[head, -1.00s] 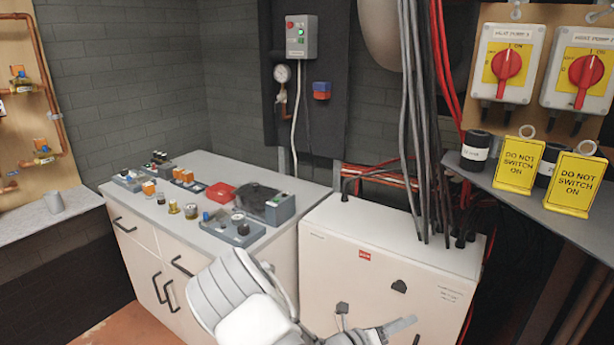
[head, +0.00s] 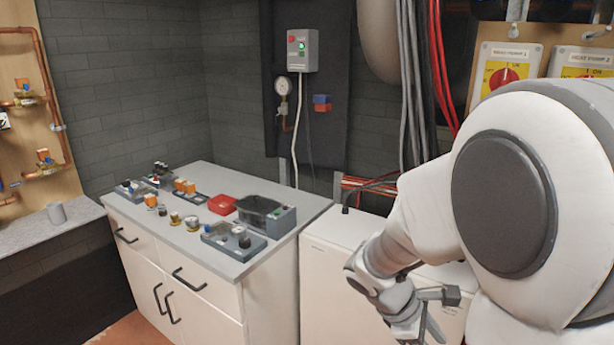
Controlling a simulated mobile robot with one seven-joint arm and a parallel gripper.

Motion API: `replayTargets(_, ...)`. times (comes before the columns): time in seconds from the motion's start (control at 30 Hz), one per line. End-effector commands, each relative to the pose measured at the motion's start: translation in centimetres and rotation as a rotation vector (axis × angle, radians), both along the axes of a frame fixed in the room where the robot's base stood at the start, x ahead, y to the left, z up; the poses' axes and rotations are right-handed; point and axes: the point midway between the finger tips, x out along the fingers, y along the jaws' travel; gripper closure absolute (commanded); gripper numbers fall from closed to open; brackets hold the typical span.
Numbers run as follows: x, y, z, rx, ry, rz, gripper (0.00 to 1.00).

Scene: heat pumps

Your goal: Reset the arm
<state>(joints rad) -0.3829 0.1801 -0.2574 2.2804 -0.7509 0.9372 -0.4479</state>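My arm (head: 505,200) fills the right side of the head view, large and close. It bends down to my gripper (head: 432,312), which hangs in front of the white cabinet (head: 335,240) at the lower middle right. The gripper is small and partly turned away, and I cannot tell how far apart its fingers are. I see nothing held in it. It is apart from the counter to its left.
A grey-topped counter (head: 285,228) holds a red tray (head: 222,204), a dark bin (head: 258,212) and several small parts. A heat pump switch (head: 503,75) is partly behind my arm. A control box (head: 302,50) hangs on the back wall.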

Motion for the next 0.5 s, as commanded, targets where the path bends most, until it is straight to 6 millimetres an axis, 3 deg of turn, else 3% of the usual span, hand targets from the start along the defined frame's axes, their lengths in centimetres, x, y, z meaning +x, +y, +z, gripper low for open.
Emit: replayTargets(0.5, -6.0, 4.0, 8.9, 0.450, -0.453, -0.538, 0.54)
